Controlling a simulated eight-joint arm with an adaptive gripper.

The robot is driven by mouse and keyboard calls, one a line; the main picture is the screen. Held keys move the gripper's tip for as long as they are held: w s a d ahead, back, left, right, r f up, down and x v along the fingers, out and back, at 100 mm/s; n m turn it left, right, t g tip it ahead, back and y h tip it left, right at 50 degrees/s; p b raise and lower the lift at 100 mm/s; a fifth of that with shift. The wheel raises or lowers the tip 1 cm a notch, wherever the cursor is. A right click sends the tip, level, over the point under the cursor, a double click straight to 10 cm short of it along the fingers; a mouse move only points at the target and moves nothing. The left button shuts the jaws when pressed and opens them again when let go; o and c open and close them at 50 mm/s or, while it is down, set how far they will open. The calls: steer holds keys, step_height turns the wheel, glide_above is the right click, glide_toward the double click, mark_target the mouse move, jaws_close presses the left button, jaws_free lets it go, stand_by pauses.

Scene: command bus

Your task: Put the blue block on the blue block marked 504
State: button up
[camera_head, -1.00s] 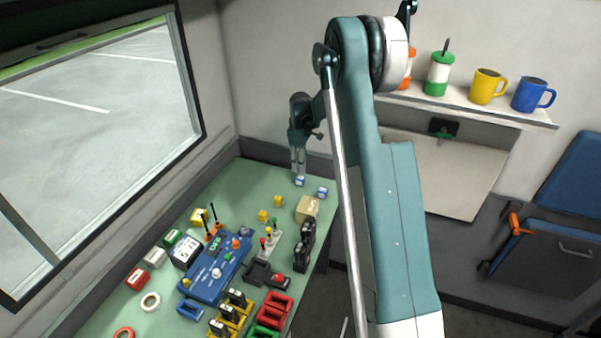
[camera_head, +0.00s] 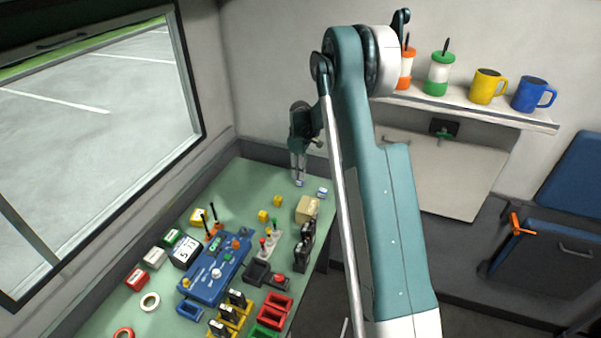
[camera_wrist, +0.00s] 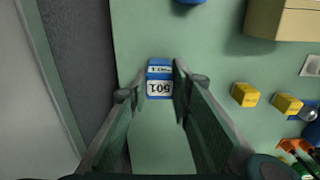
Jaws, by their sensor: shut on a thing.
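A blue block with white labels (camera_wrist: 159,79), reading 501, sits between the fingertips of my gripper (camera_wrist: 160,88) in the wrist view. My gripper is shut on it, low over the far end of the green tabletop. In the head view my gripper (camera_head: 299,181) partly hides this block. A second blue block (camera_head: 322,192) stands on the table just to the right, apart from my gripper. In the wrist view only an edge of a blue thing (camera_wrist: 188,1), likely this second block, shows at the top. I cannot read its marking.
A tan box (camera_head: 307,208) and small yellow blocks (camera_head: 263,215) stand nearby. Nearer are a blue control panel (camera_head: 215,272), black pieces (camera_head: 304,246) and red trays (camera_head: 275,308). A wall (camera_head: 270,100) rises behind the table's far edge.

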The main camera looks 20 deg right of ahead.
steer(key=shift+f, duration=0.15)
steer(key=o, duration=0.9)
step_height(320, 180, up, 12)
steer(key=shift+r+p, duration=0.15)
steer(key=shift+p, duration=0.25)
stand_by(0.4)
